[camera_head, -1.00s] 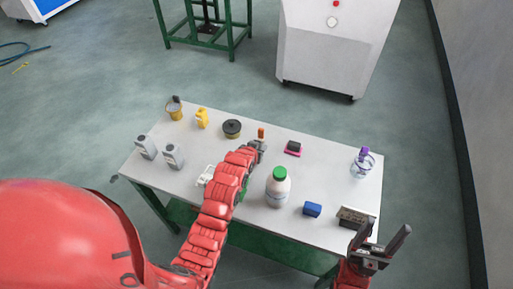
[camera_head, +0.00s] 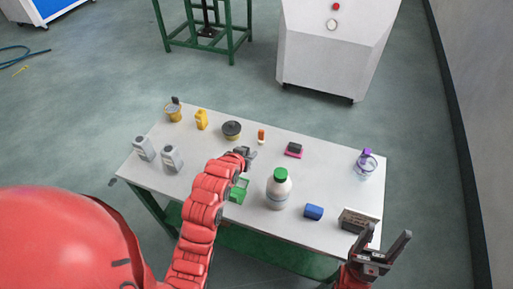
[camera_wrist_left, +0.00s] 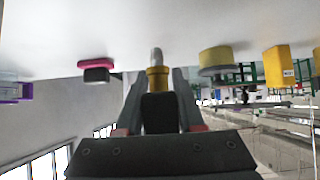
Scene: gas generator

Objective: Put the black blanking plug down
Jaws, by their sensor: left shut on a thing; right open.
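The black blanking plug (camera_wrist_left: 158,112) shows as a dark block between the fingers of my left gripper (camera_wrist_left: 160,100) in the left wrist view. That gripper is shut on it. In the head view my left gripper (camera_head: 246,154) is over the middle of the table (camera_head: 325,178), just short of a small orange and white item (camera_head: 261,136). The plug is not clearly seen there. The wrist picture is upside down, with the tabletop (camera_wrist_left: 200,20) along its top. I cannot tell the plug's height above it. My right gripper (camera_head: 386,252) is open and empty off the table's near right corner.
A white bottle with green cap (camera_head: 278,188), a green item (camera_head: 239,190) and a blue block (camera_head: 313,212) stand nearby. A black and pink item (camera_head: 293,150), round dark-lidded tin (camera_head: 232,130) and yellow bottle (camera_head: 201,119) are farther back. Tabletop right of centre is fairly clear.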

